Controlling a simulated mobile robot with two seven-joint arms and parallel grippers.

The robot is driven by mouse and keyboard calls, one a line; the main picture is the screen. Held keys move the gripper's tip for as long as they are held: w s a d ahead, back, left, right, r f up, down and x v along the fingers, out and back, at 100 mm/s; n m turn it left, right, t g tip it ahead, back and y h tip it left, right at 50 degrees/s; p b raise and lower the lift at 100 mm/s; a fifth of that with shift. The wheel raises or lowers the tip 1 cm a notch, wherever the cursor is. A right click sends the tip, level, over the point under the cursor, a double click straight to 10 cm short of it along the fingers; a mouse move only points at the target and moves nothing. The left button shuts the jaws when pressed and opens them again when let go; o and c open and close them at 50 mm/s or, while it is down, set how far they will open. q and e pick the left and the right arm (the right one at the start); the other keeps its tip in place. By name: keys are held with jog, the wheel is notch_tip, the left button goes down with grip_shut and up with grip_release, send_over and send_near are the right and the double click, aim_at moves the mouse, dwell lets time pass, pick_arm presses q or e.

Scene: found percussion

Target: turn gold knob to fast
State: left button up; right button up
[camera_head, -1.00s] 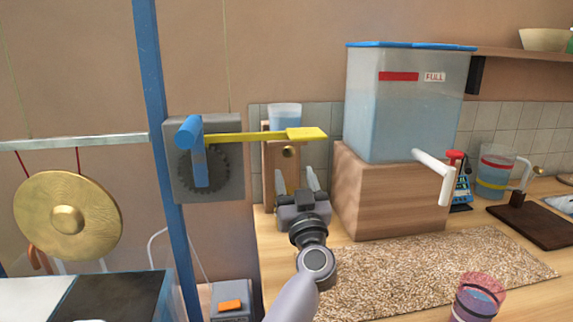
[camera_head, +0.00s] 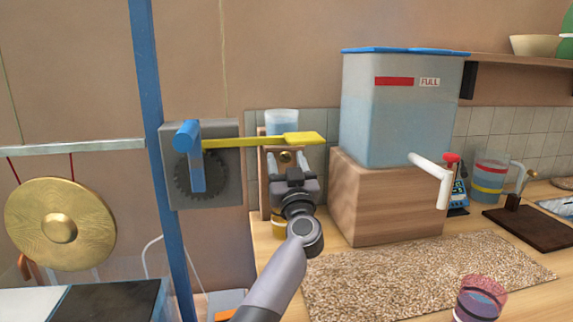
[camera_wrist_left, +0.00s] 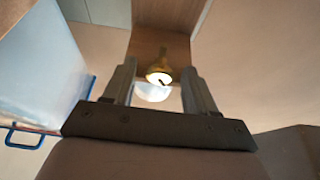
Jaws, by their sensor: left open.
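The gold knob (camera_head: 286,157) sits on the front of an upright wooden block (camera_head: 264,185) under the yellow paddle. In the left wrist view the knob (camera_wrist_left: 159,73) is a small brass piece with a dark slot, on a wooden face. My left gripper (camera_head: 288,165) is open in front of the block. In the left wrist view its fingertips (camera_wrist_left: 160,66) stand to either side of the knob with visible gaps, so it is not gripped. I cannot read any speed marking. My right gripper is out of view.
A yellow paddle (camera_head: 250,142) on a blue crank passes just above the gripper. A clear tank (camera_head: 400,115) stands on a wooden box (camera_head: 385,200) to the right. A gong (camera_head: 60,225) hangs at left. A pebbled mat (camera_head: 420,275) and a cup (camera_head: 480,300) lie in front.

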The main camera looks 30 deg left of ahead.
pick_arm(q)
jog(key=c, duration=1.1)
jog(key=shift+o, duration=0.2)
jog(key=shift+n, duration=0.4)
jog(key=n+g+y, duration=0.1)
jog(key=n, duration=0.1)
jog(key=n+g+y+p, duration=0.1)
jog(key=n, duration=0.1)
jog(key=shift+w+d+n, duration=0.1)
jog(key=shift+d+n, duration=0.1)
jog(key=shift+n, duration=0.2)
jog(key=shift+n+g+y+p, duration=0.5)
jog(key=shift+n+g, duration=0.5)
jog(key=shift+n, duration=1.1)
jog(key=o, duration=1.1)
jog(key=shift+c, duration=0.2)
